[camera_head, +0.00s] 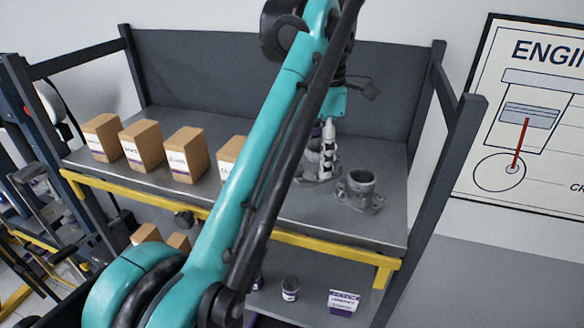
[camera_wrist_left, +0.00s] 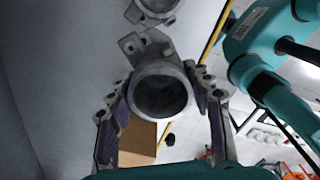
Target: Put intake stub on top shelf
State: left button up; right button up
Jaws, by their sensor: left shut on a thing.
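My left gripper (camera_head: 328,157) points down over the right part of the top shelf (camera_head: 300,212). It is shut on a grey metal intake stub (camera_head: 312,171), a short open pipe with a flanged base. In the left wrist view the stub's round mouth (camera_wrist_left: 160,91) sits between the two fingers. The stub is upright at the shelf surface; I cannot tell whether it touches it. A second, similar grey stub (camera_head: 360,191) stands upright on the shelf just to the right and nearer. It also shows at the top of the left wrist view (camera_wrist_left: 156,8). My right gripper is not in view.
Several labelled cardboard boxes (camera_head: 184,155) stand in a row on the left of the top shelf. A yellow rail (camera_head: 330,247) runs along its front edge. A dark back panel (camera_head: 200,75) and posts enclose it. A jar (camera_head: 290,288) and a small box (camera_head: 343,302) sit below.

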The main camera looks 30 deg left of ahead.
pick_arm(q)
jog(key=a+f, duration=0.1)
jog(key=w+a+f, duration=0.1)
jog(key=a, duration=0.1)
jog(key=w+a+f, duration=0.1)
jog(key=shift+a, duration=0.25)
jog(key=shift+s+a+f+p, duration=0.15)
jog(key=shift+s+f+p, duration=0.15)
jog(key=shift+s+f, duration=0.1)
notch_tip(320, 180, down, 2)
jog(key=shift+s+f, duration=0.1)
jog(key=shift+f, duration=0.05)
jog(key=shift+w+f, duration=0.3)
jog(key=shift+f, duration=0.2)
jog(key=shift+s, duration=0.1)
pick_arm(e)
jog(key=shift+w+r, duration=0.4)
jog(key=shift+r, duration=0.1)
pick_arm(q)
jog(key=o, duration=1.4)
jog(key=shift+s+f, duration=0.1)
